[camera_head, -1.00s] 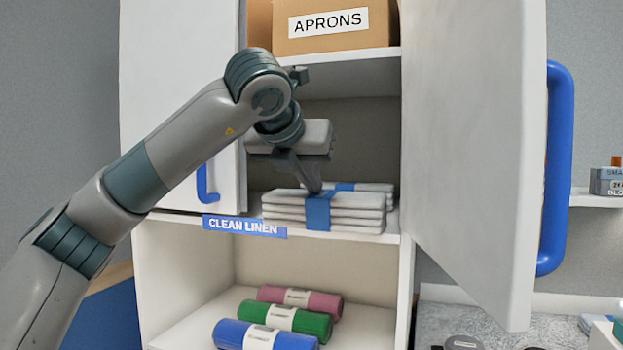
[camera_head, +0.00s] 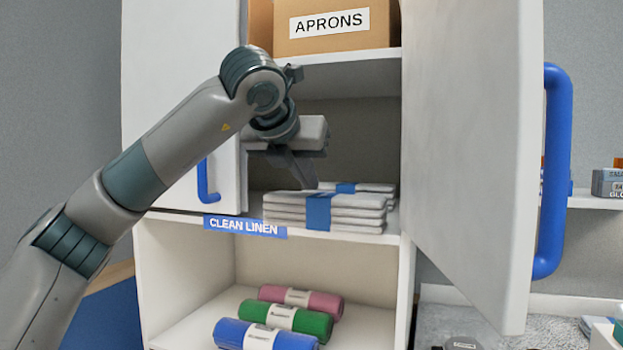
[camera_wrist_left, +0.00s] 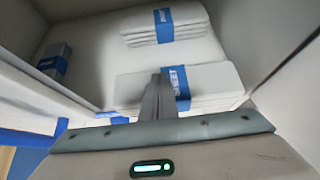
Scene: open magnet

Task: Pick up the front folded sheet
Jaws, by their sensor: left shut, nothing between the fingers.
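The front folded sheet stack (camera_head: 350,212) is grey-white with a blue band and lies on the clean linen shelf near its front edge. It also shows in the left wrist view (camera_wrist_left: 214,77). My left gripper (camera_head: 310,186) is shut and empty, its fingertips at the stack's top near the blue band. In the left wrist view the gripper (camera_wrist_left: 156,78) overlaps the front stack just left of the band; I cannot tell whether it touches. A second banded stack (camera_head: 373,187) lies behind the front one. My right gripper is not in view.
The cabinet door (camera_head: 470,150) with a blue handle stands open at right. A box marked APRONS (camera_head: 322,40) is on the shelf above. Coloured rolls (camera_head: 285,316) lie on the shelf below. Another banded bundle (camera_wrist_left: 56,60) shows at left in the left wrist view.

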